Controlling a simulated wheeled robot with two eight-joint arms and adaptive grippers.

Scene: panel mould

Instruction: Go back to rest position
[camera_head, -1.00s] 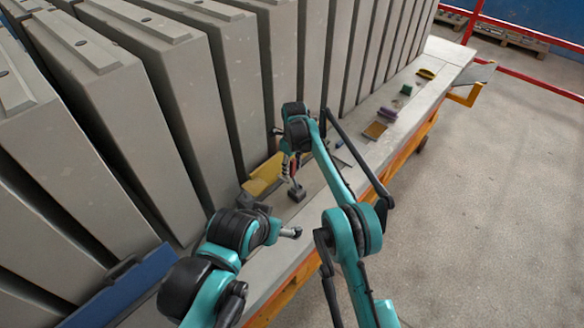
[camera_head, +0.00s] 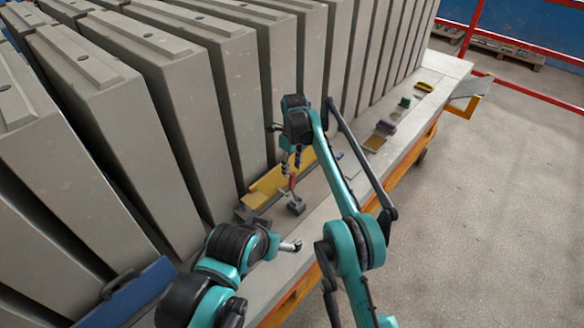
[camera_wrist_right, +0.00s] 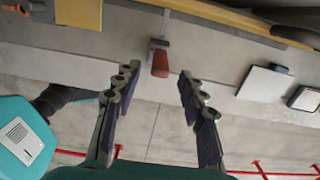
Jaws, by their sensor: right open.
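My right gripper (camera_head: 292,168) hangs over the ledge of the grey panel mould in the head view, small and partly hidden by its dark wrist. In the right wrist view its two fingers (camera_wrist_right: 157,76) are spread apart with nothing between them. A red-handled tool with a grey head (camera_wrist_right: 160,58) lies beyond the fingertips, apart from them. My left arm (camera_head: 235,245) is at the lower middle of the head view. Dark parts near its end (camera_head: 250,216) may be the left gripper, but its jaws cannot be made out.
Tall grey panels (camera_head: 180,90) stand in a row on the left. The ledge (camera_head: 400,135) holds a yellow bar (camera_head: 265,190), a purple brush-like item (camera_head: 385,127), a green block (camera_head: 405,102) and a yellow item (camera_head: 424,86). A blue piece (camera_head: 130,295) is at lower left. Floor at right is clear.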

